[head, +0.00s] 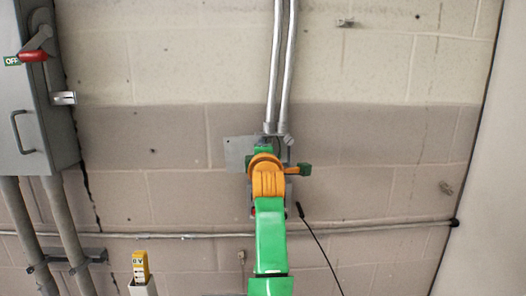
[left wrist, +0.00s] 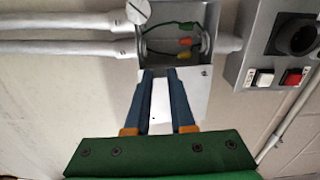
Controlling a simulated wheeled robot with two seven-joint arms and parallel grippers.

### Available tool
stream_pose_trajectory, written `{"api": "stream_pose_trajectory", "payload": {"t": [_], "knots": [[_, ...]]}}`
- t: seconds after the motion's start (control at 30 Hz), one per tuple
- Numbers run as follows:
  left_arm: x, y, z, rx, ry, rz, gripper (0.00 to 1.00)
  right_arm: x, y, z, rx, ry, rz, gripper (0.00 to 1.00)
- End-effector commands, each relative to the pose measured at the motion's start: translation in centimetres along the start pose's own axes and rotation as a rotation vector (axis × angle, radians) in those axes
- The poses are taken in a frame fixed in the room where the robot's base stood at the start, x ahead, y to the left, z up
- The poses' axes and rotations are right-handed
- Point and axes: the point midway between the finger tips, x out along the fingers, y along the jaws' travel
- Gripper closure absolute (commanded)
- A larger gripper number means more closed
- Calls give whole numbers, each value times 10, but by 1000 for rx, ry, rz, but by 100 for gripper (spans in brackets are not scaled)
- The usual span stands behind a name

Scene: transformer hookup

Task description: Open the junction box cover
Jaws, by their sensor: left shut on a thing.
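The junction box (left wrist: 157,40) is a grey metal box on the wall. Its inside shows in the left wrist view, with dark wires and green, red and yellow wire connectors. Its cover (left wrist: 198,92) is a pale flat plate swung away to one side of the opening. My left gripper (left wrist: 163,76) has its blue fingers on either side of part of the cover and is shut on it. In the head view the cover (head: 237,153) sticks out to the left of the box, and my green and orange arm hides most of the box and the fingertips. My right gripper is not in view.
Two metal conduits (head: 280,60) run up from the box. A button station (left wrist: 272,60) with white and red buttons and a dark round socket sits beside it. A grey switch cabinet (head: 38,95) is at the left. A black cable (head: 318,245) hangs at the right.

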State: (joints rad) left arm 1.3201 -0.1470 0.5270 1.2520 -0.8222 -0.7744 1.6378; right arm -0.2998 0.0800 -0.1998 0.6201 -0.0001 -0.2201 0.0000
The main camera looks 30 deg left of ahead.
Motion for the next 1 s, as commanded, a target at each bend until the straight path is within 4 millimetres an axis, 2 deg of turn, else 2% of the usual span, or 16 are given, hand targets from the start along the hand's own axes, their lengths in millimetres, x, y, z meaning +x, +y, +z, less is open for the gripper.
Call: {"api": "stream_pose_trajectory", "payload": {"t": [0.07,0.1,0.2,0.53,0.77,0.9,1.0], "knots": [[0,-2,0,2,1,-6,100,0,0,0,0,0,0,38],[0,-3,0,2,1,-6,73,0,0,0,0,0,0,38],[0,-2,0,2,1,-6,48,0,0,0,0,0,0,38],[-4,-3,0,2,0,-3,48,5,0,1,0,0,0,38],[-49,-8,0,-3,-1,0,48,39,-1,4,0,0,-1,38],[-68,-4,-1,0,0,-2,48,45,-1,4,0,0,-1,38],[-72,-2,-1,2,1,-4,48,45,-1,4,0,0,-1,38]]}}
